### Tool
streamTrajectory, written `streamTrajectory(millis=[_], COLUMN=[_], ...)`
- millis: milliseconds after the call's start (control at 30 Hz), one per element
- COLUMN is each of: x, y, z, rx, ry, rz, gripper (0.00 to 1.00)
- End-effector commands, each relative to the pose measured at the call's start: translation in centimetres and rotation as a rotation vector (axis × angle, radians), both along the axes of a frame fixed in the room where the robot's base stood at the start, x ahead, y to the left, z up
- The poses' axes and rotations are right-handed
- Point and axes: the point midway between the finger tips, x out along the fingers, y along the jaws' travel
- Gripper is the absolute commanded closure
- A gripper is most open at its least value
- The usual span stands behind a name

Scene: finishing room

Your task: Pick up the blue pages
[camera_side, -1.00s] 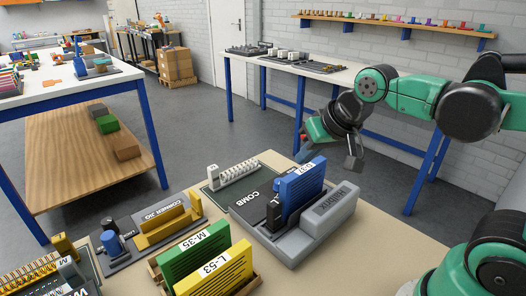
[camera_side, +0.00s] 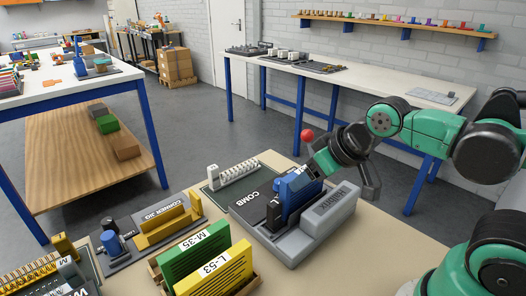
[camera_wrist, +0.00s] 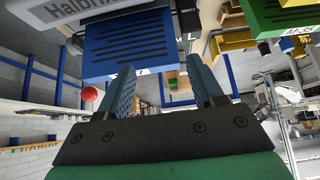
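The blue pages (camera_side: 292,203) stand upright in the grey binding machine (camera_side: 335,213), next to the black COMB plate. My gripper (camera_side: 304,178) is at their top edge and covers part of them and their label in the side view. In the wrist view, the blue pages (camera_wrist: 130,45) lie just beyond my open fingers (camera_wrist: 160,72). The left fingertip overlaps the pages' edge in the picture and the right one is beside it. I cannot tell whether either finger touches them.
The green M-35 pages (camera_side: 190,258) and yellow L-53 pages (camera_side: 222,272) stand in a wooden holder at front left. A yellow-topped corner jig (camera_side: 165,225) is left of the machine. A red ball (camera_side: 307,135) shows behind my gripper. Bare table lies at front right.

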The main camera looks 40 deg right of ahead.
Motion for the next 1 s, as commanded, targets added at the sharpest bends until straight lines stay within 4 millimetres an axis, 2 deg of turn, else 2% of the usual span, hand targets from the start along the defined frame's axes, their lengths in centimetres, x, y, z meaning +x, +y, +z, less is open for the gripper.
streamTrajectory(millis=[167, 267, 367, 500, 700, 833, 1000], x=[0.1, 0.4, 1.1, 2.4, 3.7, 4.2, 4.4], y=[0.0, -0.3, -0.9, -2.0, -3.3, -3.8, -4.0], z=[0.0, 0.3, 0.6, 0.7, 0.2, -0.1, -0.8], rx=[0.011, 0.072, 0.183, 0.342, 0.456, 0.479, 0.486], ry=[0.008, 0.055, 0.149, 0.298, 0.437, 0.474, 0.488], rz=[-0.018, -0.119, -0.334, -0.738, -1.236, -1.432, -1.520], gripper=[0.39, 0.39, 0.39, 0.39, 0.39, 0.39, 0.39])
